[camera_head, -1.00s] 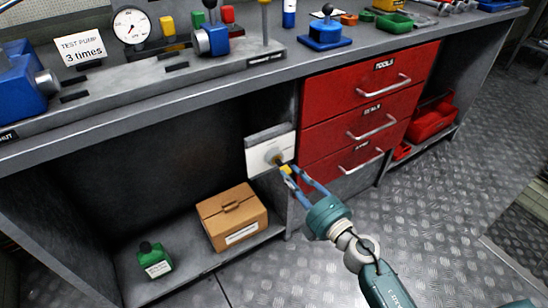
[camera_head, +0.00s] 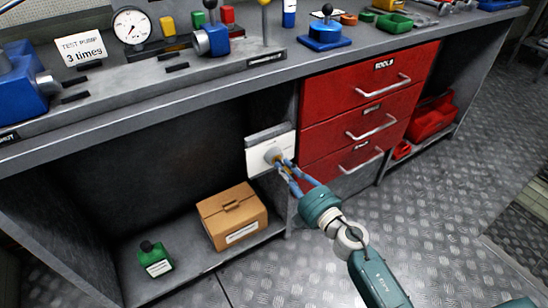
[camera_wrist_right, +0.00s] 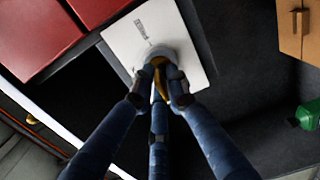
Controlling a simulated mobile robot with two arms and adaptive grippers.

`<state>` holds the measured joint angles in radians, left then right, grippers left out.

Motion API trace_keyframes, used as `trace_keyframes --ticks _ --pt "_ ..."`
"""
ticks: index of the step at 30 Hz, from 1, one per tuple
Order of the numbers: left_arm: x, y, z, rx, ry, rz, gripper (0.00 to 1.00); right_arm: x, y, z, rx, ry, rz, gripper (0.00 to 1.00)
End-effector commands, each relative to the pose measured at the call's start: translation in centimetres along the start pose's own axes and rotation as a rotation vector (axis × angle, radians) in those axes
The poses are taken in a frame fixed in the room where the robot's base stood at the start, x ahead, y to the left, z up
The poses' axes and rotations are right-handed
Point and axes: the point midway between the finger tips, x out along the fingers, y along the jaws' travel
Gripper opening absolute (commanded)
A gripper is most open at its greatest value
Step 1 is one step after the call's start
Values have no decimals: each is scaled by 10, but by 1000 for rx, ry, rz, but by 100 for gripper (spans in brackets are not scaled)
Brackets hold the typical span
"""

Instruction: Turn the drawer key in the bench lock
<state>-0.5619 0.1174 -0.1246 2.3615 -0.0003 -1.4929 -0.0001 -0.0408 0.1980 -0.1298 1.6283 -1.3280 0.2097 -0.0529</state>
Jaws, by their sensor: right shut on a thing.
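The bench lock is a round grey cylinder on a white plate (camera_head: 258,155) under the bench top, left of the red drawers. My right gripper (camera_head: 284,164) is at the lock, its blue fingers shut on the yellow drawer key (camera_wrist_right: 158,78). In the right wrist view the key's tip end meets the grey lock cylinder (camera_wrist_right: 160,53), and the fingers hide part of the key. How deep the key sits in the lock I cannot tell. My left gripper is not in view.
Red drawers (camera_head: 365,110) with metal handles stand right of the lock. The bench top (camera_head: 180,98) overhangs the lock. The metal floor (camera_head: 440,220) in front is clear.

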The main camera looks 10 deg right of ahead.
Motion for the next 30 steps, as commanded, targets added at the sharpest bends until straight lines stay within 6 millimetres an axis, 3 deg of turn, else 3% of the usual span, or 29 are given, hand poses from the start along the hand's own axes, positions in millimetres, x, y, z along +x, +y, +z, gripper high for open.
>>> trace_keyframes --ticks 5,28,29,30 --pt "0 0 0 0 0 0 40 -1 -2 0 136 3 -5 0" --pt "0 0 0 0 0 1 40 -1 -4 0 1617 -3 -6 0" --pt "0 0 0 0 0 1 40 -1 -4 0 1604 -3 -5 20" --pt "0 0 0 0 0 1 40 -1 -4 0 1598 -3 -5 28"
